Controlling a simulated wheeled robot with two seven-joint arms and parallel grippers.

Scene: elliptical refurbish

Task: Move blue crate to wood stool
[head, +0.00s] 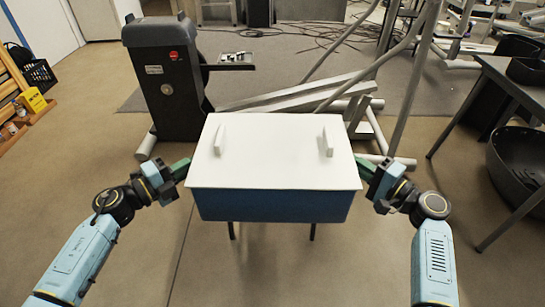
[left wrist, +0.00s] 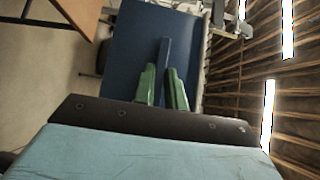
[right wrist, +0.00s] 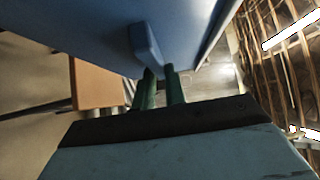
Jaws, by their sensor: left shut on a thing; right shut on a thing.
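The blue crate (head: 270,205), topped by a white lid with two upright tabs, is level in the middle of the head view. My left gripper (head: 184,167) is shut on the handle at its left side, seen in the left wrist view (left wrist: 163,72). My right gripper (head: 362,165) is shut on the handle at its right side, seen in the right wrist view (right wrist: 146,46). The wood stool's seat shows below the crate in the left wrist view (left wrist: 62,14) and right wrist view (right wrist: 95,88). In the head view only its dark legs (head: 232,230) show. I cannot tell whether crate and seat touch.
An elliptical trainer (head: 172,80) with long grey rails stands just behind the crate. A dark table (head: 508,85) with a black basket (head: 518,165) beneath is at the right. A wooden rack (head: 14,95) is at the far left. The floor in front is clear.

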